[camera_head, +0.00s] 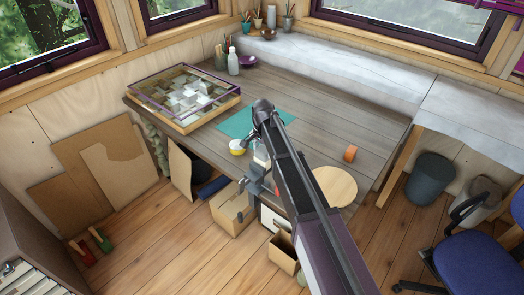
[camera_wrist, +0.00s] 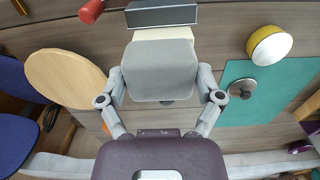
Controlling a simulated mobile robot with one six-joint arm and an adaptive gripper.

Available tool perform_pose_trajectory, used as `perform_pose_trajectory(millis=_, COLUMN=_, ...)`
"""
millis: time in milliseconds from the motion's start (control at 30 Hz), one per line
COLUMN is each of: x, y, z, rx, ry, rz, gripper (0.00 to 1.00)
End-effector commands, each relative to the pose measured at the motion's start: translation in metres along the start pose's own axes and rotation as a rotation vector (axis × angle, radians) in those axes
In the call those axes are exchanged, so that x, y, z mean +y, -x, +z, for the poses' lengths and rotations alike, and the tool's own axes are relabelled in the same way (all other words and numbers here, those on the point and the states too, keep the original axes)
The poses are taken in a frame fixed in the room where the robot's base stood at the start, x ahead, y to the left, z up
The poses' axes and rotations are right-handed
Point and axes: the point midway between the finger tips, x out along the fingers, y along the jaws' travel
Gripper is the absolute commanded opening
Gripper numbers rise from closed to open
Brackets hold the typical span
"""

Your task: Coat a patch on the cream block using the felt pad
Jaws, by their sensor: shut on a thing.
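My gripper (camera_wrist: 162,98) is shut on a grey, round-cornered block, which I take to be the felt pad (camera_wrist: 160,70). Its fingers sit on either side of the pad. A cream strip, likely part of the cream block (camera_wrist: 165,33), shows just beyond the pad in the wrist view; most of it is hidden. I cannot tell whether pad and block touch. A dark grey bar (camera_wrist: 160,15) lies beyond the strip. In the head view my gripper (camera_head: 256,185) is at the table's front edge, partly covered by my arm. Any coated patch is out of sight.
A yellow bowl with a white inside (camera_wrist: 270,45) and a teal mat (camera_head: 236,124) lie nearby. A knobbed grey disc (camera_wrist: 240,88) sits on the mat. A glass-topped case (camera_head: 185,92) stands at left.

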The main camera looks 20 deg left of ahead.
Motion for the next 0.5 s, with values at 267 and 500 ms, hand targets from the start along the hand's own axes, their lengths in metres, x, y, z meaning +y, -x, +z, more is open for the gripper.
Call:
perform_pose_trajectory(millis=267, x=0.018, y=-0.001, z=0.0, rx=0.0, ry=-0.001, rz=0.0, gripper=0.46)
perform_pose_trajectory(millis=500, x=0.029, y=-0.002, z=0.0, rx=0.0, ry=-0.001, rz=0.001, gripper=0.46)
